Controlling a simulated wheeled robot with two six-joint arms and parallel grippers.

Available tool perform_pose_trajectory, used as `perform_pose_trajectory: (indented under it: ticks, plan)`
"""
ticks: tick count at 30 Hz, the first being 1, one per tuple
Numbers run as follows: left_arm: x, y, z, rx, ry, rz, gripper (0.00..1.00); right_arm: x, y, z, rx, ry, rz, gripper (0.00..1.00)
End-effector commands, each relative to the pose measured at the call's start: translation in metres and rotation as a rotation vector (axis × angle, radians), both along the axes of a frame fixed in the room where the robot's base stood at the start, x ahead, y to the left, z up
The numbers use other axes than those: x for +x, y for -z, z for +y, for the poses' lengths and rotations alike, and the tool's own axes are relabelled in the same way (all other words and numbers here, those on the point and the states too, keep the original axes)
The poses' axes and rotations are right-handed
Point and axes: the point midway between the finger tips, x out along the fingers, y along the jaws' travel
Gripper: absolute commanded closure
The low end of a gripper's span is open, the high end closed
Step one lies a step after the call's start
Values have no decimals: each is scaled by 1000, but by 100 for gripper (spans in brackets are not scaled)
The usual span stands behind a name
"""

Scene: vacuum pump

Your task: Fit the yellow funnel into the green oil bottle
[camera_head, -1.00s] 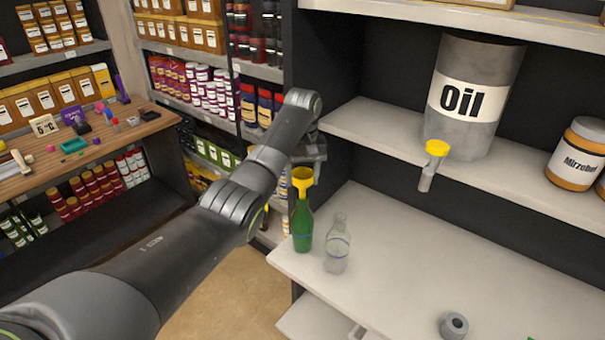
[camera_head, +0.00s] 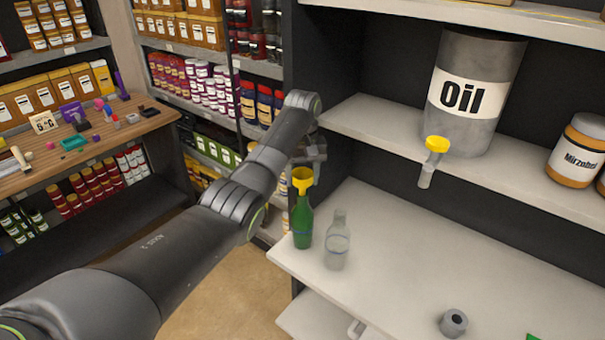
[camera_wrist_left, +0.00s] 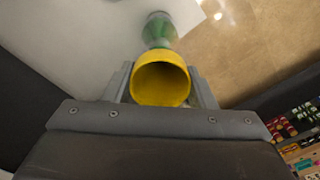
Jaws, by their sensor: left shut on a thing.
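The yellow funnel (camera_head: 303,181) is upright directly over the neck of the green oil bottle (camera_head: 302,224). The bottle stands upright near the left edge of the pale counter. I cannot tell whether the spout is inside the neck. My left gripper (camera_head: 312,158) is behind the funnel in the head view. In the left wrist view, the funnel's round mouth (camera_wrist_left: 162,80) lies between the two fingers of my left gripper (camera_wrist_left: 163,88), which are shut on it. My right gripper is out of view.
A clear glass bottle (camera_head: 337,242) stands close to the right of the green one. A small grey ring (camera_head: 453,323) lies on the counter (camera_head: 420,260), whose middle is clear.

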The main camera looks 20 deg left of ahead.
Motion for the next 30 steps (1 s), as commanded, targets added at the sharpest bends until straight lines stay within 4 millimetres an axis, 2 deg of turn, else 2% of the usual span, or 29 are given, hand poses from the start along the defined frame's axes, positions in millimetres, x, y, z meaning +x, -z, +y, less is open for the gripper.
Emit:
perform_pose_trajectory:
  ticks: [30]
  plan:
    - [0,11,0,0,0,1,72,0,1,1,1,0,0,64]
